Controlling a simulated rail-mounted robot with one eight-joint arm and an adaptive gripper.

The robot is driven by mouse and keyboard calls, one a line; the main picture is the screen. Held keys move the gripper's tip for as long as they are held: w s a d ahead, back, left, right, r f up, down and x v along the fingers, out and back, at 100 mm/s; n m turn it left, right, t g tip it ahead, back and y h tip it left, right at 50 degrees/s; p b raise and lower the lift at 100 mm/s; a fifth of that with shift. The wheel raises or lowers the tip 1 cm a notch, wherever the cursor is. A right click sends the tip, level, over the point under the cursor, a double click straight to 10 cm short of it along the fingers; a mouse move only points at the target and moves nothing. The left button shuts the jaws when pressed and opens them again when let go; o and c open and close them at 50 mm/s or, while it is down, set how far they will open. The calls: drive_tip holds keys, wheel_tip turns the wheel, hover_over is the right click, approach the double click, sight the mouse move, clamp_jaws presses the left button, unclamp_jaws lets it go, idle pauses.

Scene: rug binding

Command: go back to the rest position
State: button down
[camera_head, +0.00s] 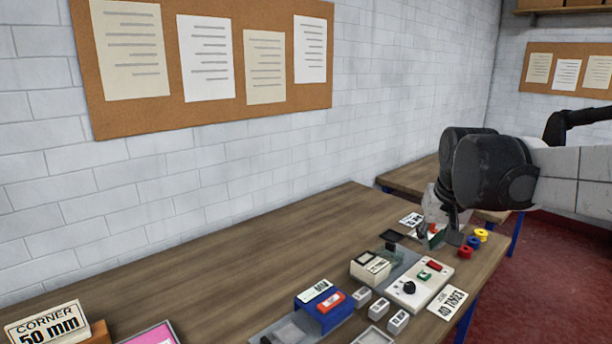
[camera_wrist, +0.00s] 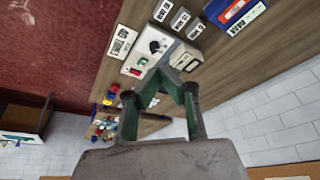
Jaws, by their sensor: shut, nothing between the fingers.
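My gripper (camera_head: 453,236) hangs at the end of my arm over the right part of the wooden workbench (camera_head: 250,245), next to a few small coloured pieces. The white control box (camera_head: 420,286) with a black knob lies in front of the gripper in the head view. It also shows beyond the fingertips in the wrist view (camera_wrist: 150,52). How high the fingertips are above the bench is hard to tell.
Red and yellow spools (camera_head: 481,235) stand near the bench's right edge. A blue box (camera_head: 323,310), small labelled blocks (camera_head: 398,320) and a "40 TIMES" card (camera_head: 446,302) lie nearby. A "CORNER 50 mm" sign (camera_head: 46,325) stands at the left. The bench's back middle is clear before a brick wall.

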drive_tip(key=s+a+f+t, duration=0.1)
drive_tip(key=s+a+f, duration=0.1)
drive_tip(key=s, duration=0.5)
drive_tip(key=s+a+f+n+b, duration=0.1)
drive_tip(key=s+a+f, duration=0.1)
drive_tip(key=s+f, duration=0.2)
drive_tip(key=s+a+f+t, duration=0.1)
drive_tip(key=s+a+f, duration=0.1)
drive_tip(key=s, duration=0.8)
drive_tip(key=shift+f+t+y+b, duration=0.3)
drive_tip(key=shift+f+b, duration=0.05)
drive_tip(key=shift+f, duration=0.3)
drive_tip(key=shift+a, duration=0.1)
